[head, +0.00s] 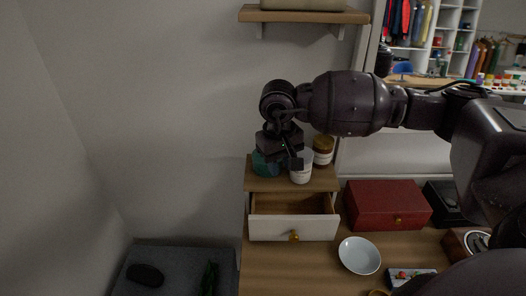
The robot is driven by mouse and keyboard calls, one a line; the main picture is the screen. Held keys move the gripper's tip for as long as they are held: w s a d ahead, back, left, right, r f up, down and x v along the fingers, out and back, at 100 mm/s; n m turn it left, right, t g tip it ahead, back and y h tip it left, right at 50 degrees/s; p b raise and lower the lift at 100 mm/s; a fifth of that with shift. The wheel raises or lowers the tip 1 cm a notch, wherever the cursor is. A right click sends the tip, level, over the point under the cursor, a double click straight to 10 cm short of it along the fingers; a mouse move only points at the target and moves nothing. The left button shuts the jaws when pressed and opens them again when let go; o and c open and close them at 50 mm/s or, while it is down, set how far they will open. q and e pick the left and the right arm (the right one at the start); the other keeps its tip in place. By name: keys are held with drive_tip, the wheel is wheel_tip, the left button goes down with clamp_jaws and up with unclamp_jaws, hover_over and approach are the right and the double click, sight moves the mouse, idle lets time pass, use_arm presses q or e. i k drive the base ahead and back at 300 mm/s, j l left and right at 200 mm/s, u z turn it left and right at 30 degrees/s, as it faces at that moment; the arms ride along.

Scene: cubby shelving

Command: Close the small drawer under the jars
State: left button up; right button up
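The small drawer (294,228) has a white front with a round amber knob and stands pulled open, its bare wooden inside showing. It sits in a small wooden unit whose top (290,184) carries the jars. A white jar (301,174), a jar with a brown lid (323,150) and a teal item (265,166) stand there, partly hidden by my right gripper. My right gripper (290,158) hangs in front of the jars, above and behind the drawer front. Its fingers are dark and overlap, so their opening is unclear. My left gripper is not in view.
A red box (386,206) stands right of the drawer unit. A white bowl (359,256) sits on the wooden desk close to the drawer's front right. A wall shelf (304,16) hangs above. A dark grey surface (182,272) is at lower left.

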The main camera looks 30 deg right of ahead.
sight(308, 216)
drive_tip(key=k, duration=1)
